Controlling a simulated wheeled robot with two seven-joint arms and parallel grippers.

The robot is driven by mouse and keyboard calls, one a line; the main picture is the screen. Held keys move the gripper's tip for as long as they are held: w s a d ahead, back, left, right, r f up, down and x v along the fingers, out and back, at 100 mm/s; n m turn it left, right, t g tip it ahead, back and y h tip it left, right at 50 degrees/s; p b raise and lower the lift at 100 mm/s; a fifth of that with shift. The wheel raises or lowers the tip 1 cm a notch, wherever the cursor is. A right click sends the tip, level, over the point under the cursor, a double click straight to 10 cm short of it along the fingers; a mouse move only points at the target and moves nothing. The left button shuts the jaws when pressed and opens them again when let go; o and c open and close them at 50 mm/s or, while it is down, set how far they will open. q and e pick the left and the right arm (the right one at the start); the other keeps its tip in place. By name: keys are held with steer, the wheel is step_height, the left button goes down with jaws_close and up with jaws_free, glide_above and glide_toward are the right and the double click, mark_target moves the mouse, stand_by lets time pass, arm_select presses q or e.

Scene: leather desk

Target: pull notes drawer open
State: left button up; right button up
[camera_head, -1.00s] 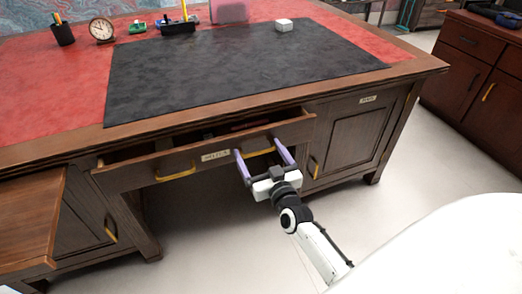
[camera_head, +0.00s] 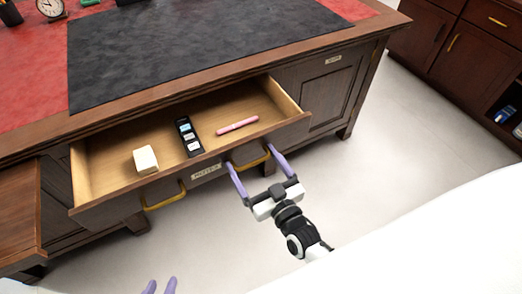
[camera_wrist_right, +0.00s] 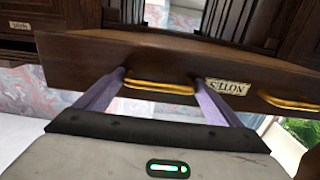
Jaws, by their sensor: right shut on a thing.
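The notes drawer (camera_head: 110,213) is pulled well out of the desk, and its inside shows in the head view. Its front carries a label plate (camera_head: 206,173) and two yellow handles. My right gripper (camera_head: 252,161) is shut on the right-hand handle (camera_head: 256,162), its purple fingers spread toward the handle's two ends. In the right wrist view, this handle (camera_wrist_right: 160,88) lies between the fingers, and the label (camera_wrist_right: 228,87) reads NOTES. The left-hand handle (camera_head: 165,196) is free. My left gripper (camera_head: 160,286) shows only its fingertips at the bottom edge, apart and empty.
In the drawer lie a white block (camera_head: 145,159), a black tray with small pieces (camera_head: 188,137) and a pink pen (camera_head: 237,125). The wooden desk (camera_head: 330,47) has a cupboard door on the right. Pale floor (camera_head: 420,130) lies clear to the right.

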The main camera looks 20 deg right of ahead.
arm_select(q)
steer(key=shift+s+f, duration=0.2)
steer(key=shift+s, duration=0.05)
arm_select(e)
steer(key=shift+s, duration=0.1)
steer(key=o, duration=1.3)
arm_select(q)
steer(key=shift+r, duration=0.1)
steer(key=shift+w+r, duration=0.1)
arm_select(e)
steer(key=shift+s, duration=0.1)
